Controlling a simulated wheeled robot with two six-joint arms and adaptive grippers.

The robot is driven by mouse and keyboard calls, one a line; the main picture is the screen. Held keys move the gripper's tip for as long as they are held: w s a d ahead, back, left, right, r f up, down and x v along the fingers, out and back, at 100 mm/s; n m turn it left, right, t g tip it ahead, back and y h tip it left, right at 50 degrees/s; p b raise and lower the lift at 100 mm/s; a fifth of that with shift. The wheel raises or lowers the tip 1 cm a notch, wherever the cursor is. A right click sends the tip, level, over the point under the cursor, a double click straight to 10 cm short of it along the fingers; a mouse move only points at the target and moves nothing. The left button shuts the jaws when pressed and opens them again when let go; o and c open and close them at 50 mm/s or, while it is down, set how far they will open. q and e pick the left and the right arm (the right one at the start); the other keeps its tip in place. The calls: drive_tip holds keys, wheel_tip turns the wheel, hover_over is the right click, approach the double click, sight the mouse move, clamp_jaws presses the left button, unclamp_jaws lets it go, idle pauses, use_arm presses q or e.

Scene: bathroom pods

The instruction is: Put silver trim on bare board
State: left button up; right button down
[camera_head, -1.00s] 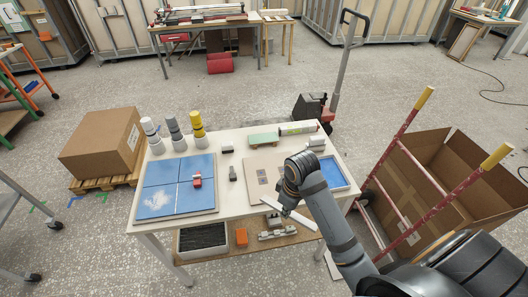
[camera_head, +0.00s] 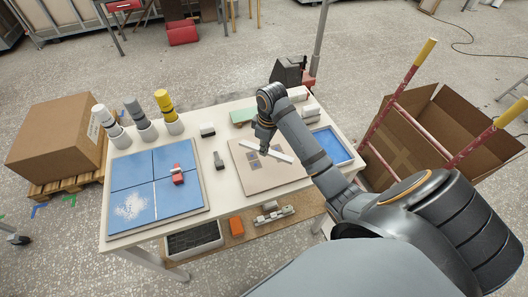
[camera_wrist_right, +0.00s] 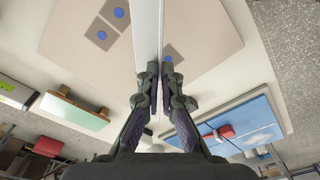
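The silver trim (camera_head: 277,152) is a long pale strip, lying across the view of the bare board (camera_head: 262,182), a beige panel with small grey squares. My right gripper (camera_head: 264,137) is over the board's far part. In the right wrist view the gripper (camera_wrist_right: 160,78) has its fingers on both sides of the trim (camera_wrist_right: 146,45) and is shut on it. The board (camera_wrist_right: 205,30) lies below it, with blue dots on grey squares, one partly hidden beside a finger. Whether the trim touches the board is unclear. My left gripper is out of view.
A blue tiled panel (camera_head: 130,178) with a red tool (camera_head: 178,175) lies at left. Several bottles stand behind it. A blue tray (camera_head: 332,145) is right of the board. A red hand truck (camera_head: 400,115) and open carton (camera_head: 440,130) stand at right.

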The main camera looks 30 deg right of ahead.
sight(265, 159)
drive_tip(key=shift+w+d+f+p, duration=0.3)
drive_tip(key=shift+w+d+f, duration=0.05)
drive_tip(key=shift+w+f, duration=0.2)
drive_tip(key=shift+w+d+f, duration=0.2)
drive_tip(key=shift+d+f, duration=0.05)
drive_tip(key=shift+f, duration=0.35)
drive_tip(key=f, duration=0.1)
drive_tip(key=f+p, duration=0.1)
drive_tip(key=f, duration=0.1)
drive_tip(key=shift+w+d+f, duration=0.1)
drive_tip(key=shift+w+d, duration=0.05)
drive_tip(key=shift+w, duration=0.15)
drive_tip(key=shift+f, duration=0.3)
drive_tip(key=shift+s, duration=0.1)
drive_tip(key=c, duration=2)
unclamp_jaws()
drive_tip(key=shift+f, duration=0.1)
drive_tip(key=o, duration=0.5)
drive_tip(key=shift+c, duration=0.2)
